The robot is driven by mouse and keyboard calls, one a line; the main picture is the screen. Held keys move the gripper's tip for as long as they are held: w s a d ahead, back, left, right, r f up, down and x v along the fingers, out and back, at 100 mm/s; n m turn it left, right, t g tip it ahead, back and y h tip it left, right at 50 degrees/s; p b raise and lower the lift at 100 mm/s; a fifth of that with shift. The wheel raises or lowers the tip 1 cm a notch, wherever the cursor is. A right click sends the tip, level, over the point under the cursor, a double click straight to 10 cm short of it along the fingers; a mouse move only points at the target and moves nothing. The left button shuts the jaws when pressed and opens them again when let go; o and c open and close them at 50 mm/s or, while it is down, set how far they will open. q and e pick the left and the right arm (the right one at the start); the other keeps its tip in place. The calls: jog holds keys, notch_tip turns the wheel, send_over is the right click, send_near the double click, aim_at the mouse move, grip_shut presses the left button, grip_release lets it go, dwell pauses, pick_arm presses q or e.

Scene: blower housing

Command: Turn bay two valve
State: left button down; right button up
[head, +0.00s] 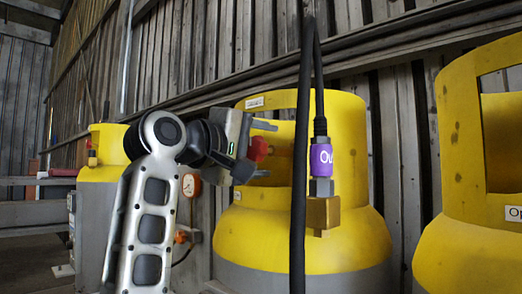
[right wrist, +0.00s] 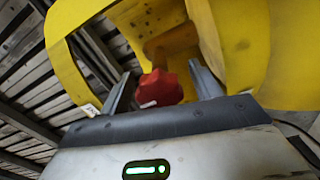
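A red valve knob (head: 259,149) sits inside the collar of the middle yellow cylinder (head: 300,240). My right gripper (head: 264,150) reaches it from the left, one finger above and one below it. In the right wrist view the knob (right wrist: 160,88) lies between the two spread fingers, with a gap on each side. The right gripper is open and holds nothing. The valve body behind the knob is partly hidden. My left gripper is in neither view. No bay number is readable.
A black hose (head: 302,160) with a purple-labelled fitting (head: 321,160) and brass block (head: 323,214) hangs in front of the middle cylinder. Other yellow cylinders stand at right (head: 465,250) and far left (head: 106,150). A gauge (head: 190,185) is left of the middle cylinder. Corrugated wall behind.

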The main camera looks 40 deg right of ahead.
jog(key=s+a, duration=0.1)
jog(key=a, duration=1.5)
jog(key=shift+s, duration=0.2)
